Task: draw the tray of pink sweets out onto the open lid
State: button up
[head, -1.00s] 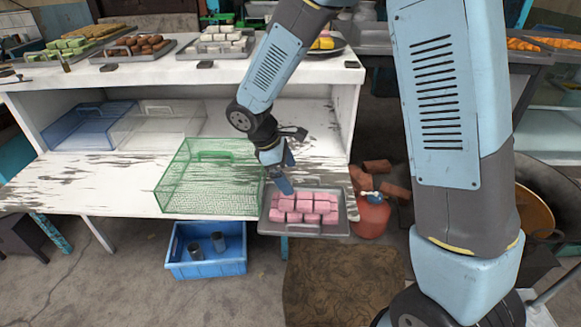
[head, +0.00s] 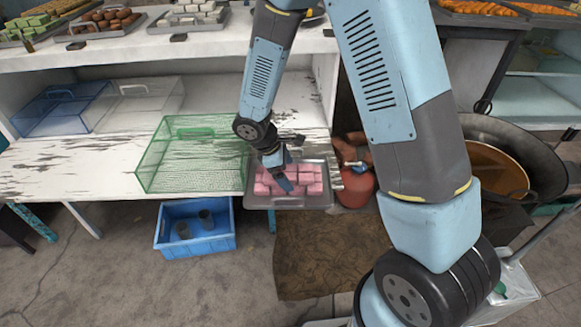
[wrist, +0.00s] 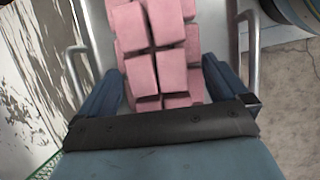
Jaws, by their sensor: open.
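The metal tray (head: 299,204) holds several pink sweets (head: 307,180) in rows. It lies at the right front of the worn white lid (head: 85,178), its near side reaching past the lid's front edge. My gripper (head: 284,181) is over the sweets, its fingers pointing down and hiding some of them. In the wrist view, the open fingers stand left and right of the pink sweets (wrist: 155,50), with my gripper (wrist: 158,78) spanning them. A tray handle (wrist: 75,65) shows outside the left finger. I cannot tell whether the fingers touch anything.
Blue (head: 60,110) and clear (head: 140,105) boxes sit farther left. A blue crate (head: 195,235) is on the floor below. A red gas bottle (head: 355,188) stands close on the tray's right.

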jog(key=shift+d, duration=0.1)
jog(key=shift+f, duration=0.1)
grip_shut()
dwell(0.8)
